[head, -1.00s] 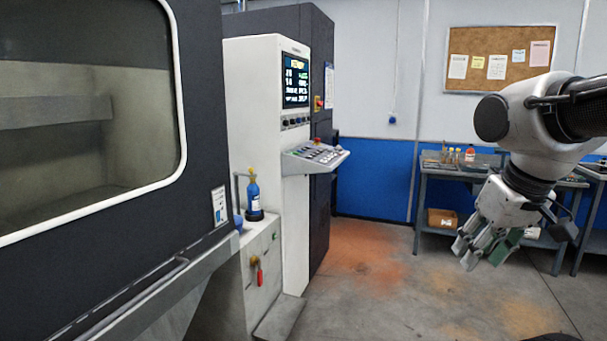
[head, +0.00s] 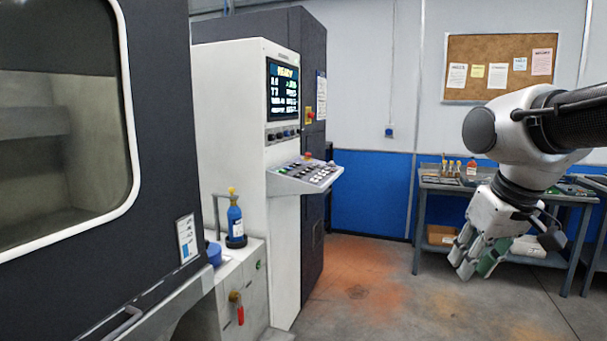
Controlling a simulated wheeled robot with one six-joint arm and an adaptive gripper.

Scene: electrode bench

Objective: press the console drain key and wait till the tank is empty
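The console keypad (head: 306,177) is a sloped panel with several small keys, jutting from the white control cabinet (head: 232,110). I cannot tell which key is the drain key. The lit screen (head: 283,92) sits above it; its small text is unreadable. The tank (head: 60,140) is behind the large window at the left; its inside looks grey, and I cannot make out a liquid level. My gripper (head: 476,258) hangs pointing down at the right, well apart from the console. A green piece shows at its fingers; I cannot tell if it is held.
A blue bottle (head: 235,222) and a red-handled valve (head: 238,308) are at the machine's corner below the console. A blue-grey workbench (head: 425,185) stands behind my gripper. A cork board (head: 500,66) hangs on the wall. The floor (head: 390,300) between console and gripper is clear.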

